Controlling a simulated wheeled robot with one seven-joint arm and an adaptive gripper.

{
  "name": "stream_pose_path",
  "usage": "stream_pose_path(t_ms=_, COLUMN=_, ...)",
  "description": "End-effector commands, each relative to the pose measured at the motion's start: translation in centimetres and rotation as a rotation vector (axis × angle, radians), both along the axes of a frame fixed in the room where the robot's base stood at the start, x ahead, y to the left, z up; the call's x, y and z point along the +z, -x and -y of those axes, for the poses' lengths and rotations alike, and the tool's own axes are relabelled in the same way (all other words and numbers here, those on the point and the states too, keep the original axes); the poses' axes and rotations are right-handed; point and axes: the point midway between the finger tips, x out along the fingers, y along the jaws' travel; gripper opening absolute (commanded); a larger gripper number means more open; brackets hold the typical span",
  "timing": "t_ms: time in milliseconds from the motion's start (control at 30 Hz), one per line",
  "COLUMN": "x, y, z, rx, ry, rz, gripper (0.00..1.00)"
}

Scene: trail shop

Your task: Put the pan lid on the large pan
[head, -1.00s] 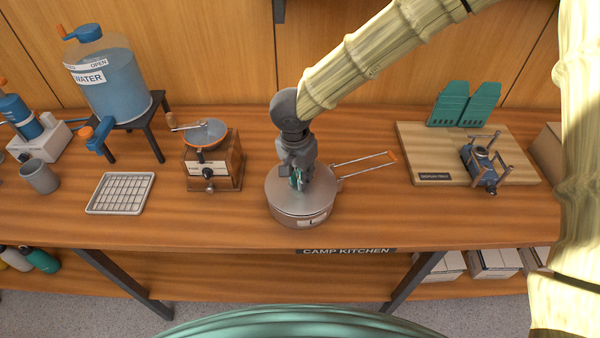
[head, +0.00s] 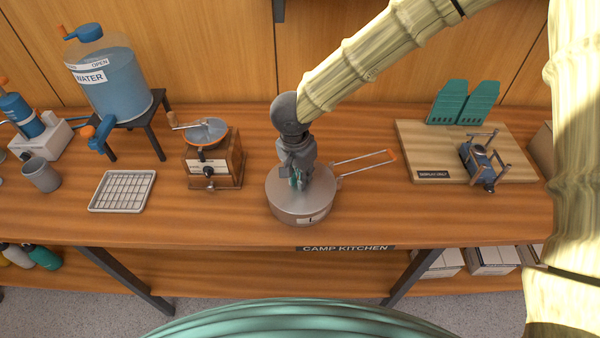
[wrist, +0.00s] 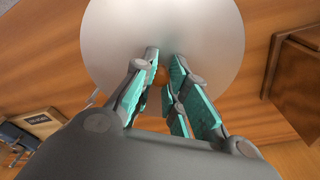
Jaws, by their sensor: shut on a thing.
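The large pan (head: 318,218) stands on the wooden counter, its folding wire handle (head: 365,162) pointing right with an orange tip. The silver round pan lid (head: 283,203) is over the pan's mouth and looks roughly centred. I cannot tell whether its rim is fully seated all round. My gripper (head: 298,184) points down at the lid's middle. In the wrist view, my gripper (wrist: 165,62) has its teal-sided fingers shut on the lid's small orange knob (wrist: 160,76). The lid (wrist: 165,28) fills the upper middle there and hides the pan's inside.
A wooden grinder (head: 213,165) and a wire rack tray (head: 122,191) stand to the left, with a water tank (head: 118,85) behind. A board (head: 435,175) bearing a small stove (head: 482,165) is to the right. The counter's front edge is close to the pan.

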Motion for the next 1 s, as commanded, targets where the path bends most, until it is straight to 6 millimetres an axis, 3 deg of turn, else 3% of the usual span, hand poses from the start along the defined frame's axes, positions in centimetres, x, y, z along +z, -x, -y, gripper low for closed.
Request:
stream_pose_path(t_ms=167, x=0.0, y=0.0, z=0.0, rx=0.000, ry=0.000, rz=0.000, gripper=0.00)
stream_pose_path(t_ms=200, x=0.0, y=0.0, z=0.0, rx=0.000, ry=0.000, rz=0.000, gripper=0.16)
stream_pose_path(t_ms=333, x=0.0, y=0.0, z=0.0, rx=0.001, ry=0.000, rz=0.000, gripper=0.40)
stream_pose_path(t_ms=733, x=0.4, y=0.0, z=0.0, rx=0.000, ry=0.001, rz=0.001, gripper=0.40)
stream_pose_path(t_ms=1000, x=4.2, y=0.3, z=-0.3, rx=0.000, ry=-0.002, rz=0.003, gripper=0.40)
